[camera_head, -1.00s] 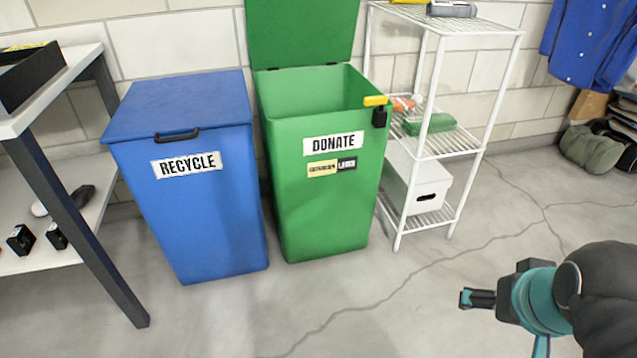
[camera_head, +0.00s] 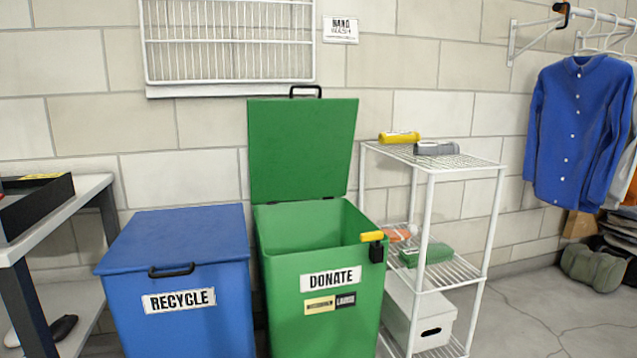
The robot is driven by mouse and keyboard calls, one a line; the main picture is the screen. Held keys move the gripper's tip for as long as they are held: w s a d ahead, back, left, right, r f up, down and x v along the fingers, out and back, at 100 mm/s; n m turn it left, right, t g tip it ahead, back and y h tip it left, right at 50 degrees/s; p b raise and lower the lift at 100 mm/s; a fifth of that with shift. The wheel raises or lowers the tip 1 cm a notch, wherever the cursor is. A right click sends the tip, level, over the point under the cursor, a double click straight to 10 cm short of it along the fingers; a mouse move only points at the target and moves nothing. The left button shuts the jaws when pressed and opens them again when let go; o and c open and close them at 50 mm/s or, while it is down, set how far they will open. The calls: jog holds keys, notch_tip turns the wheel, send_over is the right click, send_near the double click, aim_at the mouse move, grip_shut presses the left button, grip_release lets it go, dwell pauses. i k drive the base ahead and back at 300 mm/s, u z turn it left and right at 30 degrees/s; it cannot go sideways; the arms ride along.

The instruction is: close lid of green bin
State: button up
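The green bin (camera_head: 290,285) labelled DONATE stands in the middle of the head view, against the wall. Its green lid (camera_head: 303,150) is open and stands upright behind the bin, with a black handle (camera_head: 305,90) on its top edge. A yellow and black item (camera_head: 373,245) sits at the bin's front right rim. The part of the bin's inside that shows looks empty; its floor is hidden. My gripper is out of view.
A blue bin (camera_head: 185,322) labelled RECYCLE, lid shut, stands close on the left. A white wire shelf (camera_head: 462,164) stands close on the right. A table (camera_head: 93,186) is at far left. A blue shirt (camera_head: 580,130) hangs at right. Floor (camera_head: 530,315) is free at lower right.

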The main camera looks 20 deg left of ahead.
aim_at(300, 149)
jog(key=u, duration=0.6)
jog(key=i, duration=1.35)
jog(key=z, duration=0.1)
